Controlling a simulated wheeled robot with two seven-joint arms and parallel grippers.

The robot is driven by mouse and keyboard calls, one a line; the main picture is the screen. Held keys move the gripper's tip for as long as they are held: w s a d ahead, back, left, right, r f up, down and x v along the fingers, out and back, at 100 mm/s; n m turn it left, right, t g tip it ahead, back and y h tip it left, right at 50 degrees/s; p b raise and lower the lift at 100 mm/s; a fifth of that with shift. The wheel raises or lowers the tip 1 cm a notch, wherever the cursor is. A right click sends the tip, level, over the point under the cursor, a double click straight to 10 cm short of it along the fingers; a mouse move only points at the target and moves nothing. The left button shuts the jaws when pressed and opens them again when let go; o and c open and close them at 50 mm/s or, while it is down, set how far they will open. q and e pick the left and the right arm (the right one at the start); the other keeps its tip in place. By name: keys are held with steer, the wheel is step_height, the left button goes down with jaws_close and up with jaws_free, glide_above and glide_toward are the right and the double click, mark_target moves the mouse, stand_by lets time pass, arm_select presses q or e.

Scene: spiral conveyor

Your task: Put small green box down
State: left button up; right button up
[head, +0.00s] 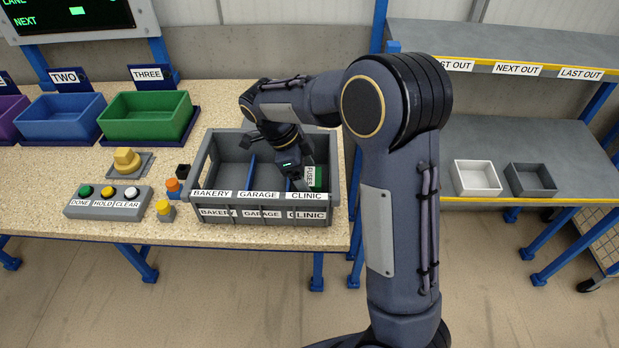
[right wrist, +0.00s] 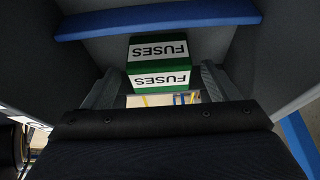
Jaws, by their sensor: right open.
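The small green box (head: 317,180), labelled FUSES, is in the right-hand compartment, marked CLINIC, of the grey crate (head: 205,160). My right gripper (head: 301,184) reaches down into the same compartment, at the box's left side in the head view. In the right wrist view the green box (right wrist: 158,83) shows its FUSES labels just beyond and between the two spread fingers of my right gripper (right wrist: 160,85). The fingers are open, and I cannot tell whether they touch it. My left gripper is out of view.
A blue divider (head: 252,171) stands inside the crate. Green (head: 145,118) and blue (head: 60,122) bins stand at the back left. A button panel (head: 105,210) and small coloured blocks lie left of the crate. White (head: 478,180) and dark (head: 532,182) trays sit on the right shelf.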

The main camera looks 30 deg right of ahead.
steer(key=v, duration=0.9)
steer(key=s+d+r+n+t+y, duration=0.1)
steer(key=s+n+t+y, duration=0.4)
steer(key=s+n, duration=0.8)
steer(key=s+a+f+n+t+y, duration=0.1)
steer(key=s+a+n, duration=0.1)
steer(key=s+n, duration=0.3)
steer(key=s+a+f+n+t+y, duration=0.1)
steer(key=s+a+f+n+t, duration=0.1)
steer(key=s+n, duration=0.2)
steer(key=shift+s+a+f+n+y, duration=0.25)
steer(key=shift+s+f+n+y, duration=0.15)
steer(key=shift+s, duration=0.8)
